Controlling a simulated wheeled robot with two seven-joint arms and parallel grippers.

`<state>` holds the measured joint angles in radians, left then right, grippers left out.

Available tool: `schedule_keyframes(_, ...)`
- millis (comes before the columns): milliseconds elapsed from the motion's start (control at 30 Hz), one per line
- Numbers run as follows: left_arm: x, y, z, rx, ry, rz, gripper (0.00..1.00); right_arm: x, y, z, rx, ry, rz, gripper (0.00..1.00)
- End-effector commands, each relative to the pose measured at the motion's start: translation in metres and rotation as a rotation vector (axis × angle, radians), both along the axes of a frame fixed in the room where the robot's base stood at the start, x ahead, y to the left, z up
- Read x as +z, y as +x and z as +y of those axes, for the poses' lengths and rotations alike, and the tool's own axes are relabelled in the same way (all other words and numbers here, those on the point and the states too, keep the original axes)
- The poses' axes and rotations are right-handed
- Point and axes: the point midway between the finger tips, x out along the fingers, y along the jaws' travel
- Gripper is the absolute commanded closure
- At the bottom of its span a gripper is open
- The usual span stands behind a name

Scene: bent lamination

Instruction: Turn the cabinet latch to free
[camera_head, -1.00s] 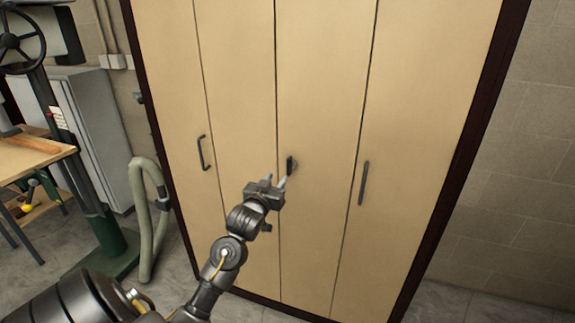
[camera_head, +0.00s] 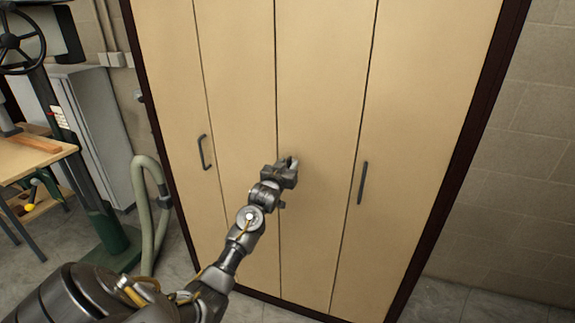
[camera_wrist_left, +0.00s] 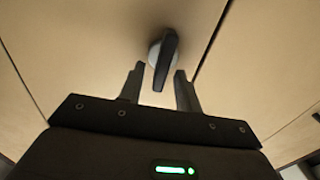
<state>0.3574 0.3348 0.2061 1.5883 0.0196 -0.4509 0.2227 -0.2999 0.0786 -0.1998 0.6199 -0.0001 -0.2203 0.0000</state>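The cabinet (camera_head: 320,100) has several tall light wood doors in a dark frame, all shut. The latch (camera_wrist_left: 164,58) is a dark lever on a round pale base, near a door seam in the left wrist view. Its lever runs nearly along the view's vertical, leaning slightly. My left gripper (camera_wrist_left: 158,85) is open, with one finger to each side of the lever's lower end, and nothing is held. I cannot tell whether the fingers touch the lever. In the head view my left gripper (camera_head: 290,163) covers the latch. My right gripper is not in view.
Dark bar handles stand on the left door (camera_head: 204,152) and right door (camera_head: 363,183). A grey-green hose (camera_head: 146,215), a green machine and a wooden workbench (camera_head: 30,155) are at the left. A block wall (camera_head: 520,170) is at the right.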

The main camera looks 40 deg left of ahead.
Motion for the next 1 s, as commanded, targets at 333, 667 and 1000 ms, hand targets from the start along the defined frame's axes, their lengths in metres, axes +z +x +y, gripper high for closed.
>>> schedule_keyframes(333, -0.0001, -0.0003, 0.0, 0.0, 0.0, 0.0, 0.94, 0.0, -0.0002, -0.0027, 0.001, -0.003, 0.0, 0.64)
schedule_keyframes(667, 0.0, -0.0003, -0.0002, 0.0, 0.012, 0.004, 1.0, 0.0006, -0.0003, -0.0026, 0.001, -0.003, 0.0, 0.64)
schedule_keyframes(1000, 0.0004, 0.0009, -0.0026, 0.0, 0.169, 0.061, 1.0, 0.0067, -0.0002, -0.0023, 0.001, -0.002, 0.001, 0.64)
